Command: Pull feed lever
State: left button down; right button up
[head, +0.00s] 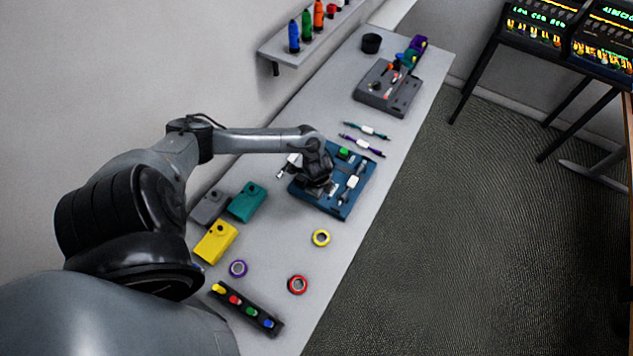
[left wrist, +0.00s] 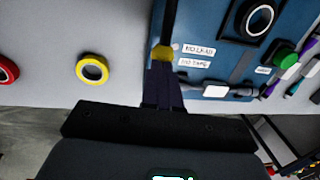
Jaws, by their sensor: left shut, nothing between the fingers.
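A blue machine (head: 361,192) lies on the bench under my left gripper (head: 318,187). In the left wrist view its blue panel (left wrist: 212,65) carries small white labels, a round green button (left wrist: 285,58) and a black ring fitting. My left gripper (left wrist: 163,72) is shut and empty, its fingers pointing at the panel. A small yellow knob (left wrist: 163,52) shows right at the fingertips; I cannot tell whether they touch it. I cannot clearly make out a feed lever; the gripper hides part of the machine. My right gripper is in neither view.
Yellow (head: 321,230), red (head: 290,285) and purple (head: 238,260) tape rolls lie on the bench near the machine. Yellow, teal and grey boxes stand left of it. Two cables (head: 362,145) lie beyond it, before a grey device (head: 370,98). The bench's right edge is close.

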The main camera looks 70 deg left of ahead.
aim_at(322, 205)
pick_arm(q)
jog(key=shift+w+d+f, duration=0.15)
jog(key=shift+d+f, duration=0.1)
jog(key=shift+f, duration=0.35)
jog(key=shift+w+d+f, duration=0.1)
jog(key=shift+d+f, duration=0.1)
jog(key=shift+f, duration=0.4)
jog(key=shift+w+f, duration=0.1)
jog(key=shift+f, duration=0.35)
jog(key=shift+d+r+p, duration=0.2)
jog(key=shift+r+p, duration=0.35)
jog(key=shift+p, duration=0.05)
jog(key=w+d+r+p, duration=0.3)
jog(key=d+r, duration=0.3)
jog(key=r, duration=0.5)
jog(key=shift+d+r+p, duration=0.15)
jog(key=shift+r+p, duration=0.05)
jog(key=shift+p, duration=0.1)
